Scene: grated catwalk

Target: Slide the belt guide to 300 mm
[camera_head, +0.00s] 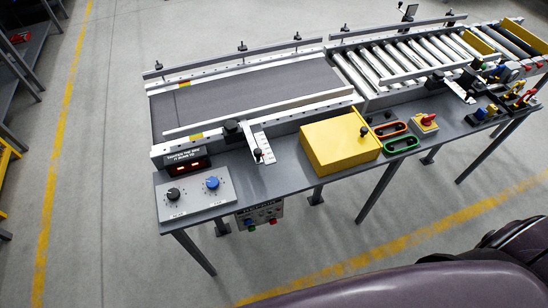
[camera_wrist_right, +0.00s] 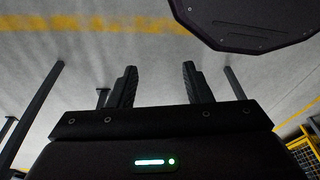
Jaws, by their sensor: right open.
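The belt guide (camera_head: 262,113) is a pale rail running lengthwise above the near side of the dark conveyor belt (camera_head: 225,92) in the head view. A dark clamp block (camera_head: 231,131) sits by its middle. A white scale plate (camera_head: 264,149) sticks out toward the near edge there, with a small black knob (camera_head: 257,153) on it. The scale's marks are too small to read. My right gripper (camera_wrist_right: 158,70) is open and empty in the wrist view, with floor behind its two black fingers, away from the guide. My left gripper is not in view.
A control panel with knobs (camera_head: 195,195) and a red display (camera_head: 187,165) stand left of the scale. A yellow box (camera_head: 340,147) stands to its right, then orange (camera_head: 390,130) and green (camera_head: 402,144) handles and a red switch (camera_head: 427,122). A roller conveyor (camera_head: 400,60) continues right.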

